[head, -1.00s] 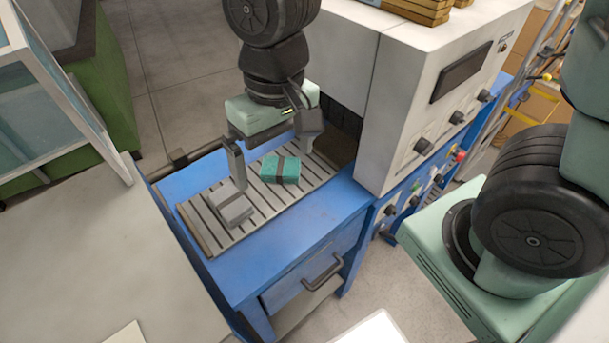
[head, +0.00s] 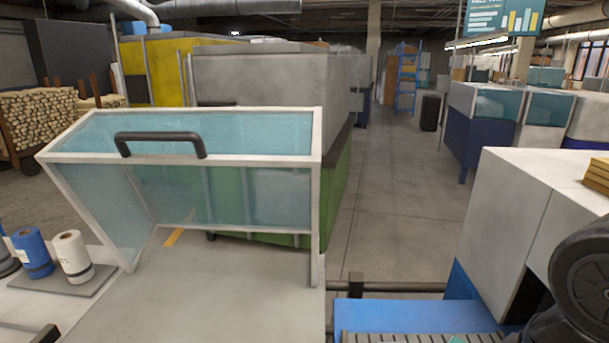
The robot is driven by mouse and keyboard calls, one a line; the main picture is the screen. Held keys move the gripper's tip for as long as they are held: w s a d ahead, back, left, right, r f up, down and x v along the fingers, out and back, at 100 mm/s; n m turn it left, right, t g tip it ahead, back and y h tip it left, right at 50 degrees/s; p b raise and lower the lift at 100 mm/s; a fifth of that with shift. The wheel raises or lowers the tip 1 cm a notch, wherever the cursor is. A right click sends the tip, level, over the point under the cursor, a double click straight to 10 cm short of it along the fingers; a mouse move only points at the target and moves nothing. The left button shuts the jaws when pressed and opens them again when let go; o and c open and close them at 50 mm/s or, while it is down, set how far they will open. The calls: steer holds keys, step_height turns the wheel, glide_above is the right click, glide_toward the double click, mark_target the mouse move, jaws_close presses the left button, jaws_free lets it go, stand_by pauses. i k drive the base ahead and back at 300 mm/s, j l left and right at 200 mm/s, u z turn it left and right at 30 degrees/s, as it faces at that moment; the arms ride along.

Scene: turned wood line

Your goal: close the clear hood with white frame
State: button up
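The clear hood with white frame (head: 318,190) stands on the grey table at the left in the head view. Its panes are bluish and see-through, and its near side is open, with bare tabletop showing under it. A black bar handle (head: 160,136) sits on its upper front edge. My gripper is out of the picture now; only a dark round part of my arm (head: 590,285) shows at the lower right, well to the right of the hood.
Blue and white rolls (head: 73,256) stand on a grey plate left of the hood. A blue bench (head: 420,314) with a slatted top and a white machine (head: 520,215) are at the right. The tabletop (head: 215,300) before the hood is clear.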

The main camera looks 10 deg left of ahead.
mark_target(128, 173)
steer(key=u, duration=1.25)
